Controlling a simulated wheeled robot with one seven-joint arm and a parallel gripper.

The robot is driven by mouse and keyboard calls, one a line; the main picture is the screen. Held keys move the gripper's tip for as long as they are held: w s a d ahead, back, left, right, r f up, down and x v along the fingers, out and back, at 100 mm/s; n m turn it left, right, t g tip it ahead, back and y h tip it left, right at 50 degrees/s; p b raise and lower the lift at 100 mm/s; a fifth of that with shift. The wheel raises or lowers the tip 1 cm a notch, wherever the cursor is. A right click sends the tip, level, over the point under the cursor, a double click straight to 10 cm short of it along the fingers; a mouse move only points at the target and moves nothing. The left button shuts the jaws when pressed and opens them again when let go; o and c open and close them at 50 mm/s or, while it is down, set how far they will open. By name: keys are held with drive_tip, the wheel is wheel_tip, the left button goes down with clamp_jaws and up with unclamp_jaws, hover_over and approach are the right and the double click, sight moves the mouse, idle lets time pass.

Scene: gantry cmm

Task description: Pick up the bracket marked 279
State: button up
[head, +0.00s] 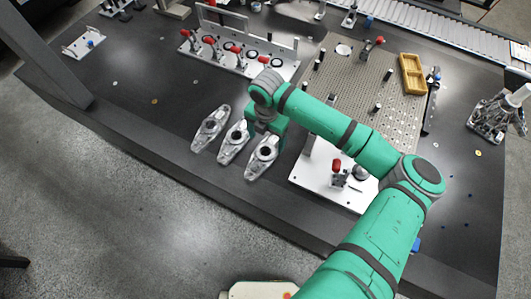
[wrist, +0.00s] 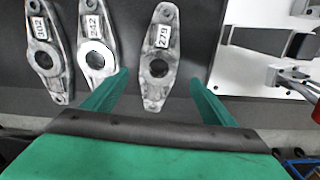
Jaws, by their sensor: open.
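The bracket marked 279 (wrist: 157,72) is a grey metal, elongated part with a central round hole and a white label. It lies on the dark table. In the head view it appears to be the right-hand bracket (head: 262,160) of the row of three. My gripper (wrist: 160,78) is open and empty, with one green finger on each side of its near part and gaps between. In the head view my gripper (head: 264,128) is above the row, and the fingertips are hard to make out. Contact and exact height cannot be told.
A white plate with a clamp (head: 318,184) is to the right. A red-handled clamp fixture (head: 228,60) stands behind. The table's front edge is near.

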sight(258, 164)
wheel_tip(258, 164, down, 8)
drive_tip(key=shift+a+r, duration=0.15)
drive_tip(key=shift+r, duration=0.1)
drive_tip(key=c, duration=1.6)
